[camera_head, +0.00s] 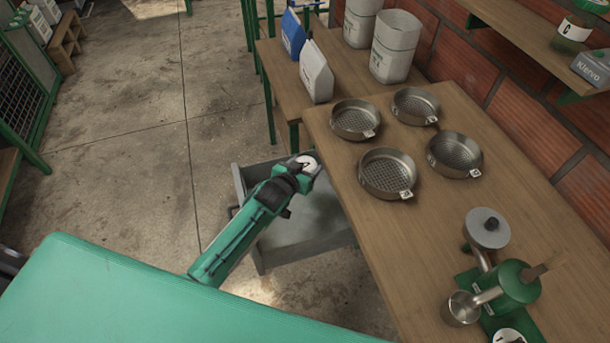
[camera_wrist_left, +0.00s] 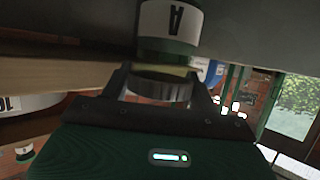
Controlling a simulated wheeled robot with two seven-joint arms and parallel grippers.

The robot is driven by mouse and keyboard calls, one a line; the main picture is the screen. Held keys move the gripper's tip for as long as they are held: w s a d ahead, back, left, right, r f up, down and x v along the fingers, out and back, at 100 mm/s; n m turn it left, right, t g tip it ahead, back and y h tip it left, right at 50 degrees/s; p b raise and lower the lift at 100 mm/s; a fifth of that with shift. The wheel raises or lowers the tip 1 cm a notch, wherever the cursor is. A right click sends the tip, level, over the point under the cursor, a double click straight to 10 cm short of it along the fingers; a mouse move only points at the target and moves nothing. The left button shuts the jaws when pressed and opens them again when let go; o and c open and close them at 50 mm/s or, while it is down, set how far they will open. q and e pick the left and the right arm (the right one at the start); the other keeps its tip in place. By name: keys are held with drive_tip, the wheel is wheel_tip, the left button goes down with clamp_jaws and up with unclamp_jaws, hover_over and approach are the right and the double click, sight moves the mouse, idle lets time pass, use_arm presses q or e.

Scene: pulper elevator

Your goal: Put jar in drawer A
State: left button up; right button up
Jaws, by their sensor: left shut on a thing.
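A jar (camera_head: 309,163) with a white top label is held at the tip of my left gripper (camera_head: 298,174), next to the table edge. In the left wrist view the jar (camera_wrist_left: 168,22) shows a white band with a letter A, and my left gripper (camera_wrist_left: 160,88) is shut on it. A grey drawer (camera_head: 262,258) stands pulled out below the table. The jar and gripper appear over its far part in the head view; their height above it is hard to judge. No letter shows on the drawer. My right gripper is not in view.
The wooden table (camera_head: 440,235) holds several metal sieve pans (camera_head: 387,174) and a green hand mill (camera_head: 515,282). A jar marked C (camera_head: 574,30) stands on the wall shelf. Bags (camera_head: 316,72) and sacks stand on a farther table. The concrete floor left of the drawer is clear.

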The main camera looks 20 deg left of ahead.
use_arm(q)
drive_tip(key=shift+f, duration=2.2)
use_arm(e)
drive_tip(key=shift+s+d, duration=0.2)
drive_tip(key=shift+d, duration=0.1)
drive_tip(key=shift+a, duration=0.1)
use_arm(q)
drive_tip(key=shift+f, duration=0.1)
drive_tip(key=o, duration=1.2)
drive_tip(key=shift+c, duration=0.2)
drive_tip(key=shift+o, duration=1.3)
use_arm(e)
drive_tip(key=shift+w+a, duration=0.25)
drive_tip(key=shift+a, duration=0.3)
